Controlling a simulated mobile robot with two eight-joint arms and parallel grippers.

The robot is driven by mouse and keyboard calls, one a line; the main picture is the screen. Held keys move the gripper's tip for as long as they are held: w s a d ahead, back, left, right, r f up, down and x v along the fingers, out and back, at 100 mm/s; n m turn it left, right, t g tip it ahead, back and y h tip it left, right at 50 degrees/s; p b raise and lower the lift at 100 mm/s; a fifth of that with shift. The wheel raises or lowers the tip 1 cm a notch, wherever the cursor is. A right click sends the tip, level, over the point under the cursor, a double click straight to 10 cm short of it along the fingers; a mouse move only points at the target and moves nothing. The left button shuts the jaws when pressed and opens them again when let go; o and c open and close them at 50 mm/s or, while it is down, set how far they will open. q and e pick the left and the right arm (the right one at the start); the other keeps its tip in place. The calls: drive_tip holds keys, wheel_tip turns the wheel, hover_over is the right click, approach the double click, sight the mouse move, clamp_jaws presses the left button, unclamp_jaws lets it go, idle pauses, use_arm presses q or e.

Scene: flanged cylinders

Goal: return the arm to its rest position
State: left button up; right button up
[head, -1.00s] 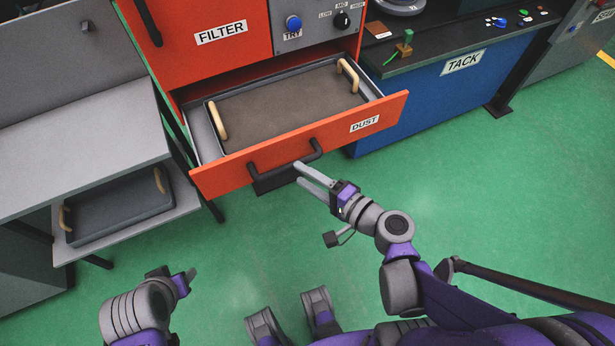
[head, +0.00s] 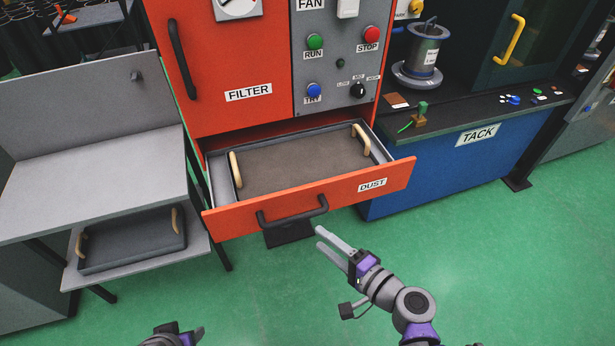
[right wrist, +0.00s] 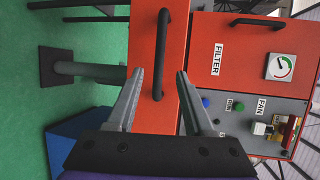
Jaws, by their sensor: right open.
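My right gripper (head: 321,237) is open and empty, just in front of and below the black handle (head: 292,211) of the open orange DUST drawer (head: 335,198). In the right wrist view its two fingers (right wrist: 160,76) stand apart, with the handle (right wrist: 162,55) beyond them and nothing between the tips. My left gripper (head: 190,337) is only partly in view at the bottom edge; its jaw state is unclear.
A dark tray (head: 300,165) with two tan handles lies in the drawer. A similar tray (head: 130,243) rests on the lower shelf of the grey bench (head: 90,185) at left. The blue TACK bench (head: 440,175) stands at right. Green floor (head: 500,270) is clear at lower right.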

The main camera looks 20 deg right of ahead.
drive_tip(key=s+a+f+n+g+h+p, duration=0.1)
drive_tip(key=s+a+n+g+h+p, duration=0.2)
drive_tip(key=n+g, duration=0.4)
drive_tip(key=s+d+r+n+g+h+p, duration=0.1)
drive_tip(key=s+d+r+n+h+p, duration=0.2)
drive_tip(key=s+d+n+h+p, duration=0.1)
drive_tip(key=s+d+n, duration=0.1)
drive_tip(key=d+n, duration=0.1)
drive_tip(key=shift+r+n+g, duration=0.15)
drive_tip(key=shift+n+g, duration=0.25)
